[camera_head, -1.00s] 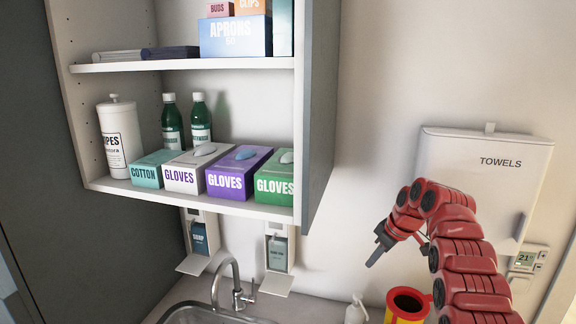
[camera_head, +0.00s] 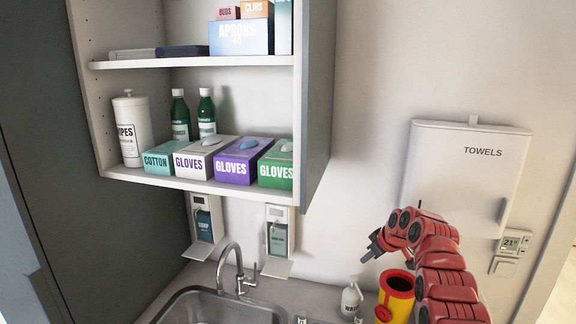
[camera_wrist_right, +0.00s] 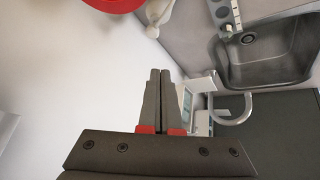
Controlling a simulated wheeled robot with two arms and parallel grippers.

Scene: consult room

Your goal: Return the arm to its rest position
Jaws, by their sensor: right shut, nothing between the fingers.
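My right arm (camera_head: 440,262) is red and comes in from the lower right in the head view. It is bent, and its right gripper (camera_head: 368,255) points left in front of the wall, above the counter. In the right wrist view the right gripper (camera_wrist_right: 160,75) has its two grey fingers together with nothing between them. My left gripper is not in view.
A yellow-and-red bin (camera_head: 396,297) and a white bottle (camera_head: 351,299) stand on the counter below the gripper. The sink (camera_head: 215,306) is left. A towel dispenser (camera_head: 465,180) hangs behind the arm. An open cabinet (camera_head: 190,184) with glove boxes is upper left.

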